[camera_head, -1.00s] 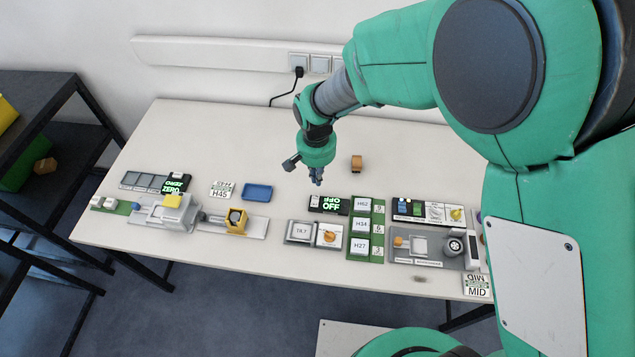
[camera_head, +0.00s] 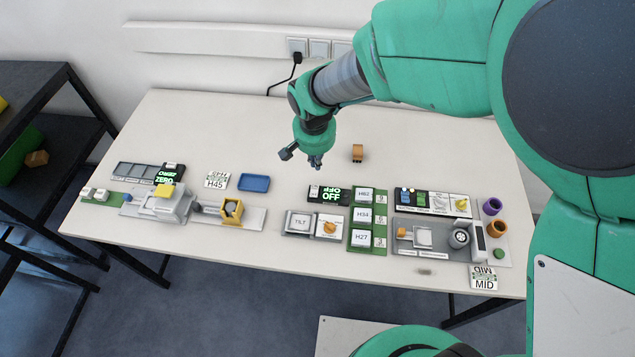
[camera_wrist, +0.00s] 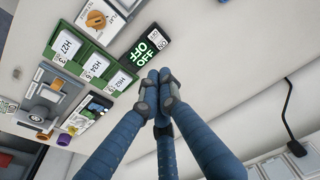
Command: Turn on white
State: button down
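My gripper (camera_head: 316,163) hangs above the table, behind the display unit and apart from everything. In the wrist view its blue fingers (camera_wrist: 160,98) meet at the tips with nothing between them. A black display (camera_head: 329,194) glows green with "OFF"; it also shows in the wrist view (camera_wrist: 146,50).
A grey base with a TILT block (camera_head: 298,222) and orange knob (camera_head: 330,228) stands in front of the display. A green rack (camera_head: 381,216) holds white blocks. A wooden piece (camera_head: 357,153) and blue tray (camera_head: 254,183) lie behind. The back of the table is mostly clear.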

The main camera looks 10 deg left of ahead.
aim_at(318, 186)
jog(key=f+b, duration=0.1)
jog(key=f, duration=0.3)
jog(key=w+f+b, duration=0.1)
jog(key=f, duration=0.4)
jog(key=w+f+b, duration=0.1)
jog(key=f, duration=0.3)
jog(key=shift+w+f+b, duration=0.25)
jog(key=shift+f+b, duration=0.05)
jog(key=shift+f, duration=0.1)
jog(key=shift+w+g+p, duration=0.15)
jog(key=shift+g+p, duration=0.15)
jog(key=shift+p, duration=0.6)
